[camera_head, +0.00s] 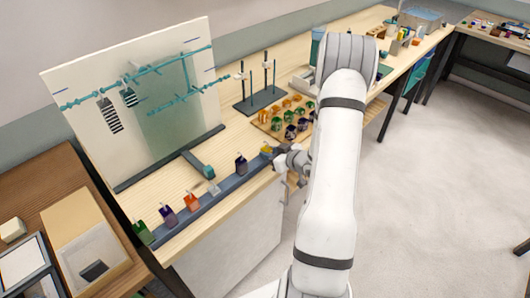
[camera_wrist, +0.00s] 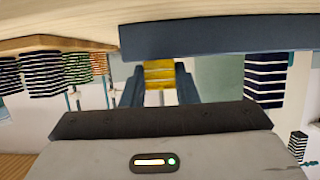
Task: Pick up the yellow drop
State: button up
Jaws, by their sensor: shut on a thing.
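The yellow drop (camera_head: 266,149) is at the right end of a dark blue rail (camera_head: 205,203) on the near edge of the bench. My gripper (camera_head: 277,155) reaches it from the right and partly covers it. In the wrist view the yellow drop (camera_wrist: 158,74) shows as a striped yellow piece between the two dark fingers of my gripper (camera_wrist: 158,90), which is shut on it. The drop's end meets the rail (camera_wrist: 220,35) in that view; I cannot tell whether it is lifted from it.
Green (camera_head: 143,232), purple (camera_head: 168,214), orange (camera_head: 192,202), pale (camera_head: 213,188) and dark blue (camera_head: 241,164) drops line the rail. A wooden tray (camera_head: 263,120) of colored pieces, a rod stand (camera_head: 258,104) and a white board (camera_head: 75,85) stand behind. The floor (camera_head: 430,190) on the right is clear.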

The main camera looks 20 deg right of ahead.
jog(key=shift+c, duration=0.8)
jog(key=shift+r, duration=0.1)
notch_tip(320, 180, up, 10)
jog(key=shift+b, duration=0.35)
